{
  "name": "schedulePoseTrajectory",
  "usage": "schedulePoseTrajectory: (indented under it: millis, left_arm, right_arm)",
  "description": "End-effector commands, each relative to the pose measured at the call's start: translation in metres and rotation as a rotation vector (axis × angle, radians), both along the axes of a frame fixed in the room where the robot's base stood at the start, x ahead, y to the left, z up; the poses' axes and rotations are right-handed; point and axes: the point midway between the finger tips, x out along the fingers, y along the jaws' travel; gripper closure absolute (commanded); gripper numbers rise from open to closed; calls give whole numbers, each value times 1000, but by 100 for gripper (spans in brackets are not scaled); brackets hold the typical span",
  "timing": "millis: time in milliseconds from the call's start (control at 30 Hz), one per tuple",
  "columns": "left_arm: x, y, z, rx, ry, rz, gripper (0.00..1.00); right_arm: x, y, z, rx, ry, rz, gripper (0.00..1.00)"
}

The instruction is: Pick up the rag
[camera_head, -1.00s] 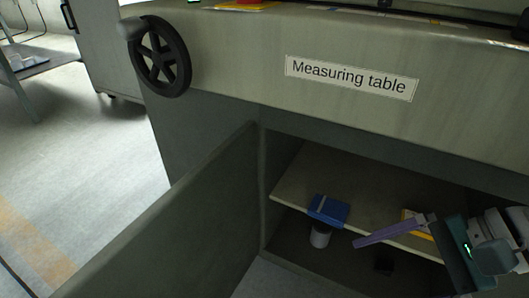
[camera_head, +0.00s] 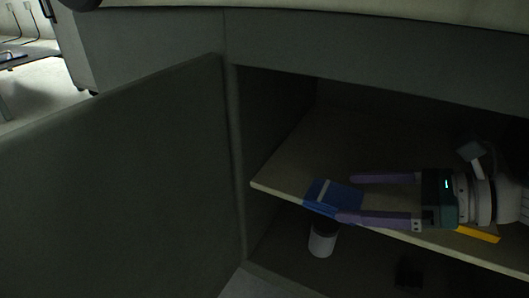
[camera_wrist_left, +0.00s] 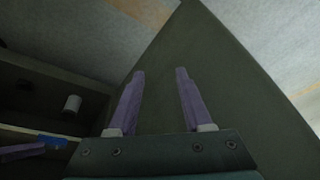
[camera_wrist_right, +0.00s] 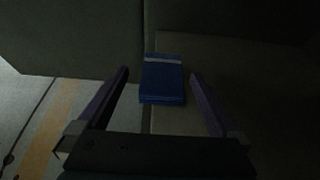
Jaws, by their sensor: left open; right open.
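The rag (camera_head: 328,195) is a folded blue cloth with a pale stripe, lying at the front edge of the cabinet's shelf, partly over the edge. My right gripper (camera_head: 347,199) is open, its purple fingers pointing left at the rag. In the right wrist view the rag (camera_wrist_right: 162,88) shows between the open fingers, near their tips; whether it is fully between them I cannot tell. The left wrist view shows the rag (camera_wrist_left: 52,141) at the far left. My left gripper (camera_wrist_left: 160,73) is open and empty, in front of the dark cabinet door.
The shelf (camera_head: 285,165) sits inside the open cabinet. The open door (camera_head: 125,180) stands on the left. A white can (camera_head: 322,240) stands below the shelf, with a dark object (camera_head: 408,272) to its right. A yellow item (camera_head: 478,234) lies near my right wrist.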

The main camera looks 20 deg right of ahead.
Motion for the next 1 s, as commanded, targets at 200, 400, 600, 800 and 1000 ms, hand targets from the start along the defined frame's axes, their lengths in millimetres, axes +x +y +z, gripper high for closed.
schedulePoseTrajectory:
  millis: [200, 400, 600, 800, 1000]
  left_arm:
    - [0, 0, -22, 0, 1, 0, 50]
    - [0, 0, -21, 0, 1, 0, 50]
    - [0, 0, -21, 0, 1, 0, 50]
    - [0, 0, -21, 0, 1, 0, 50]
    - [0, 0, -21, -1, 1, 0, 50]
  right_arm:
    - [19, 16, -14, -2, 0, 2, 0]
    - [21, 17, -13, -2, 1, 0, 0]
    - [21, 17, -13, -3, 2, 0, 17]
    - [20, 17, -13, -3, 1, 1, 39]
    - [20, 17, -13, -3, 1, 1, 62]
